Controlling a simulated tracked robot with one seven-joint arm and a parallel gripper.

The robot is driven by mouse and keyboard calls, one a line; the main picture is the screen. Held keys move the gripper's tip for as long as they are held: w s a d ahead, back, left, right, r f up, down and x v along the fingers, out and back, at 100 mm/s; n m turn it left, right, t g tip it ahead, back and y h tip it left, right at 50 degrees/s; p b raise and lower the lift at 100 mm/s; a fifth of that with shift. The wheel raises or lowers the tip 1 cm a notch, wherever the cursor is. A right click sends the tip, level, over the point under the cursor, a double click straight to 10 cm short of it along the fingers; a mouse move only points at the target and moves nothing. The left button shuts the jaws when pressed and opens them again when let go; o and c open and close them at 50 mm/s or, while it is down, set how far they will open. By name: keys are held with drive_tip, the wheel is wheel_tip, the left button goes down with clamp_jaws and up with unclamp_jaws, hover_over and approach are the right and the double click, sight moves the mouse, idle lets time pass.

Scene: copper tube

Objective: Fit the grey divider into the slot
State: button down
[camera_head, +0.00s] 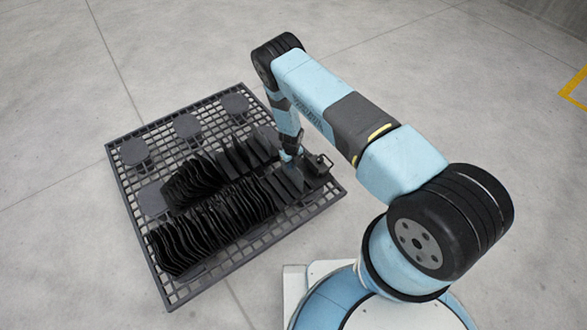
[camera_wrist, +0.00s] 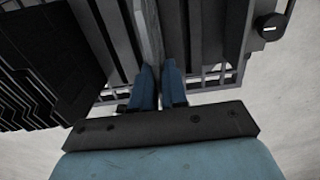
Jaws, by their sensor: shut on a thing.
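My gripper (camera_wrist: 158,88) is shut on the grey divider (camera_wrist: 150,38), a thin plate seen edge-on between its two blue fingers in the wrist view. In the head view my gripper (camera_head: 293,158) is low over the right end of the rack, beside the row of black plates (camera_head: 215,222). The divider is too small and too covered by the arm to make out there. Dark upright plates stand on both sides of the divider in the wrist view. The slot itself and the divider's lower edge are hidden, so I cannot tell how deep it sits.
A dark grid pallet (camera_head: 128,197) lies on the concrete floor and carries two rows of black plates. Round grey discs (camera_head: 187,126) sit along its far side. A block with a handle (camera_head: 318,165) stands at the right corner. A black knob (camera_wrist: 270,27) shows at the wrist view's right.

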sight(292, 172)
drive_tip(key=shift+w+f, duration=0.15)
drive_tip(key=shift+f, duration=1.6)
drive_tip(key=c, duration=1.2)
unclamp_jaws()
drive_tip(key=shift+o, duration=0.2)
